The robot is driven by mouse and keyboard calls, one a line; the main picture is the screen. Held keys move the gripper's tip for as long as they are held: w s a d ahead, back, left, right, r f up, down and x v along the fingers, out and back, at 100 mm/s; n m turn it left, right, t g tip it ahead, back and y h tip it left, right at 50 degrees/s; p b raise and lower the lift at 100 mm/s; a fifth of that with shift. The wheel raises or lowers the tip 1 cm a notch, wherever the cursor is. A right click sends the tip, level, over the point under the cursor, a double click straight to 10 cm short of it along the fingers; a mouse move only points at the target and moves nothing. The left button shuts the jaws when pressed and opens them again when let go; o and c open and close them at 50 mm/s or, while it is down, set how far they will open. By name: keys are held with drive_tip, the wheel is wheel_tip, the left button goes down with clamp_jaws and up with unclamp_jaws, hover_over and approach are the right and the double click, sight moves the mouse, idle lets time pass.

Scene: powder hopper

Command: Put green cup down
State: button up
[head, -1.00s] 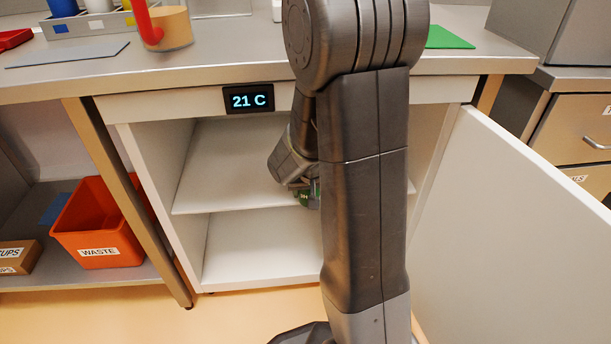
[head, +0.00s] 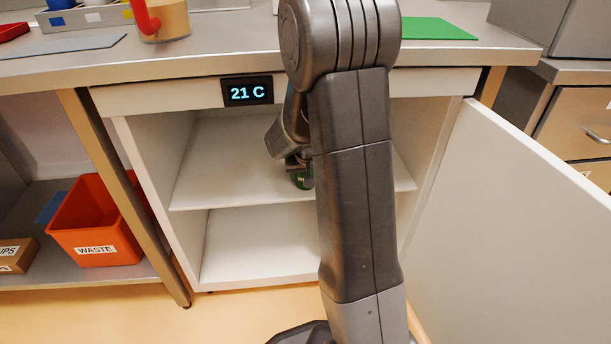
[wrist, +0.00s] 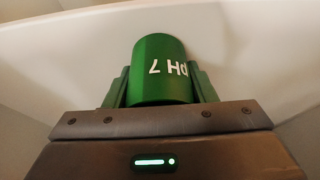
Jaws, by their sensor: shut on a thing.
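The green cup (wrist: 160,65), marked "pH 7", sits between the two fingers of my gripper (wrist: 161,88) in the wrist view. My gripper is shut on it. I cannot tell whether the cup touches the shelf.
The white cabinet stands open, its door (head: 530,215) swung out to the right. The shelf is bare to the left of my gripper. An orange waste bin (head: 98,222) stands at the left. A temperature display (head: 247,91) reads 21 C above the opening.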

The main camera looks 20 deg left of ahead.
drive_tip(key=shift+f, duration=0.15)
drive_tip(key=o, duration=1)
